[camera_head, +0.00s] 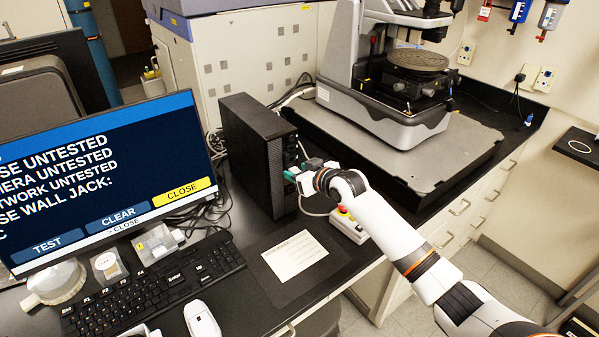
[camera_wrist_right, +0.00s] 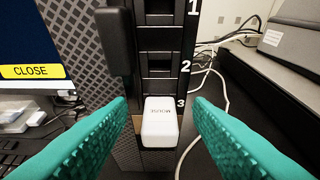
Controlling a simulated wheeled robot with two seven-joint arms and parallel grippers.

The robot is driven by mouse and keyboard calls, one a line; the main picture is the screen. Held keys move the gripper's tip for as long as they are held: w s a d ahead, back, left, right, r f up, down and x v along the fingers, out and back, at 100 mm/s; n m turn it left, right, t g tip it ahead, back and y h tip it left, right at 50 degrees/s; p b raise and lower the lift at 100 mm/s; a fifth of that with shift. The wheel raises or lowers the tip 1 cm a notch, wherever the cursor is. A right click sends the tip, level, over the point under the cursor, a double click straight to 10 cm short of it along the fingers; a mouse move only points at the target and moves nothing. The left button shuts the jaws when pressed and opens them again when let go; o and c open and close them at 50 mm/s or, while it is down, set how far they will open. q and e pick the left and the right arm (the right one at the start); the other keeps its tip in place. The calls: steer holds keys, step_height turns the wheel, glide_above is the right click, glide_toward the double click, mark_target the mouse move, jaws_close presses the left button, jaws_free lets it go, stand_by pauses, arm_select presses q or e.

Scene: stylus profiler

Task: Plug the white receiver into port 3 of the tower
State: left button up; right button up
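The black tower (camera_head: 250,145) stands upright beside the monitor. In the right wrist view, its front (camera_wrist_right: 118,20) has ports numbered 1, 2 and 3 from top to bottom. The white receiver (camera_wrist_right: 159,122), marked MOUSE, sits at port 3 and points out toward the camera. It covers the port opening, so how deep it sits cannot be seen. My right gripper (camera_head: 291,174) is at the tower's front. Its teal fingers (camera_wrist_right: 160,104) are open, one on each side of the receiver, with gaps between. My left gripper is not clearly seen.
A monitor (camera_head: 100,170), keyboard (camera_head: 150,290) and white mouse (camera_head: 202,320) are left of the tower. A card (camera_head: 295,257) on a dark mat lies in front. A box with a red button (camera_head: 348,224) stands below my right arm. Loose cables (camera_wrist_right: 222,90) hang right of the ports.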

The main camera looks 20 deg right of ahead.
steer(key=shift+w, duration=0.1)
steer(key=shift+c, duration=0.4)
steer(key=s+d+p, duration=0.2)
steer(key=s+p, duration=0.3)
steer(key=s, duration=0.1)
steer(key=shift+s+d, duration=0.2)
steer(key=shift+s, duration=0.15)
